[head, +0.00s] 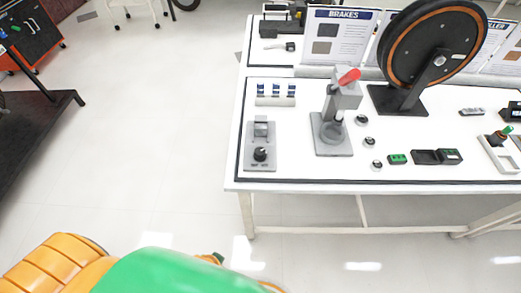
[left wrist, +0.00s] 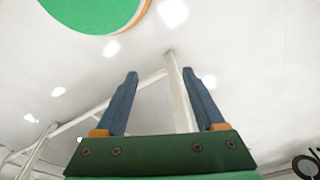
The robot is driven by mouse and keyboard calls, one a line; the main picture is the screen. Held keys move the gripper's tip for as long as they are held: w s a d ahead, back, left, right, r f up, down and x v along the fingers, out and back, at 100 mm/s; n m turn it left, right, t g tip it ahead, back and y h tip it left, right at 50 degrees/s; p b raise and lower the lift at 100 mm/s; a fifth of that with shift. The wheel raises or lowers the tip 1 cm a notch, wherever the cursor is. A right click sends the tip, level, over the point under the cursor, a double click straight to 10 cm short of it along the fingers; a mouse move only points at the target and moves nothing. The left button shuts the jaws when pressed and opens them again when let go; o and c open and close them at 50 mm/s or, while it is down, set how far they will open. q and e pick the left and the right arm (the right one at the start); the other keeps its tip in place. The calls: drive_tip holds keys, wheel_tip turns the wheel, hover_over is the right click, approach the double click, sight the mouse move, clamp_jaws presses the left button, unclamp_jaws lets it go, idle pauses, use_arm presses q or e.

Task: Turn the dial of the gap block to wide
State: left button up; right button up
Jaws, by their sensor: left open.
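The gap block (head: 261,130) is a small grey piece on a grey plate at the left front of the white table in the head view. Its black round dial (head: 260,154) sits on the plate's front part, above small labels. The dial's pointer setting is too small to read. My left gripper (left wrist: 160,73) shows in the left wrist view with two blue fingers spread apart and nothing between them. In the head view my left arm is low at the bottom left, in front of the table and well away from the dial. My right gripper is in neither view.
On the white table (head: 310,171), a grey stand with a red handle (head: 348,76) is right of the gap block. A switch bank (head: 275,95) is behind it. A large black wheel (head: 432,45) stands at the back.

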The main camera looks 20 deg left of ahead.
use_arm(q)
drive_tip(key=w+r+t+b, duration=0.1)
drive_tip(key=w+r, duration=0.3)
drive_tip(key=r, duration=0.6)
drive_tip(key=w+r+t+b, duration=0.15)
drive_tip(key=w+r, duration=0.25)
drive_tip(key=r, duration=0.6)
drive_tip(key=w+t, duration=0.1)
drive_tip(key=w, duration=0.2)
drive_tip(key=w+r+n+t, duration=0.1)
drive_tip(key=w+t, duration=0.1)
drive_tip(key=w, duration=0.1)
drive_tip(key=w+r+n+t+y+p, duration=0.1)
drive_tip(key=w, duration=0.2)
drive_tip(key=shift+w+d+t, duration=0.3)
drive_tip(key=shift+w+t, duration=0.05)
drive_tip(key=t, duration=0.4)
approach(260, 152)
drive_tip(key=w, duration=0.1)
drive_tip(key=w+f, duration=0.2)
drive_tip(key=shift+w+a+h, duration=0.1)
drive_tip(key=shift+a+h, duration=0.2)
drive_tip(key=shift+a, duration=0.05)
drive_tip(key=shift+t, duration=0.3)
drive_tip(key=b+x, duration=0.1)
drive_tip(key=x, duration=0.6)
clamp_jaws()
